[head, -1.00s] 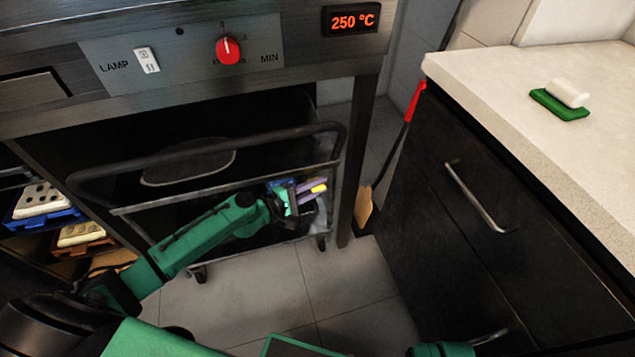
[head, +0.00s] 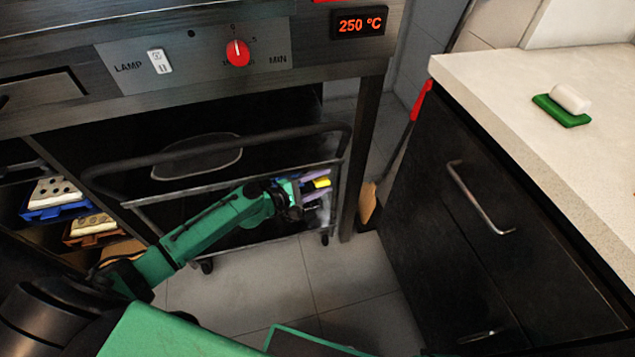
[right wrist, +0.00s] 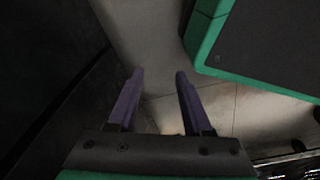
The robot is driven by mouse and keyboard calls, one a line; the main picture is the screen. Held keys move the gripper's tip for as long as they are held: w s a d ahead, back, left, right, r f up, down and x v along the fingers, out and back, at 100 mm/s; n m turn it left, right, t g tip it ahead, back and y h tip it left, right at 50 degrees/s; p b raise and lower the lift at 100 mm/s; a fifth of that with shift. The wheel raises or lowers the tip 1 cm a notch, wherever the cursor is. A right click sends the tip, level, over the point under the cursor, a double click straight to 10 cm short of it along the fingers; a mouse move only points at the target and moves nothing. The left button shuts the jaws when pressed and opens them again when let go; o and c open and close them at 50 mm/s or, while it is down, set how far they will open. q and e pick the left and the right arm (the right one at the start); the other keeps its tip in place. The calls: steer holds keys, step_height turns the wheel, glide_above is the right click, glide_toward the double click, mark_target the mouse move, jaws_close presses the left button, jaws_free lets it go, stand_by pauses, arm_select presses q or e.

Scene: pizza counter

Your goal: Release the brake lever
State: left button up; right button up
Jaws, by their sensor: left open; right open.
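A dark metal cart with a tubular handle (head: 222,145) stands under the oven counter. A small yellow piece (head: 322,183), which looks like the brake lever's tip, shows at the cart's right end. My left gripper (head: 318,183) reaches in there from the left, its purple fingers open, one above and one below the yellow piece. I cannot tell whether they touch it. The rest of the lever is hidden by the gripper. My right gripper (right wrist: 160,85) is open and empty above the floor in the right wrist view.
The oven panel (head: 195,62) has a red knob (head: 237,53) and a 250 °C display (head: 359,22). A black drawer cabinet (head: 440,230) with a pale top stands at the right. Trays (head: 55,212) sit on the left shelf. Floor (head: 250,285) is clear below the cart.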

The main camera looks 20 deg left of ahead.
arm_select(q)
steer(key=v, duration=1.4)
steer(key=shift+s, duration=0.25)
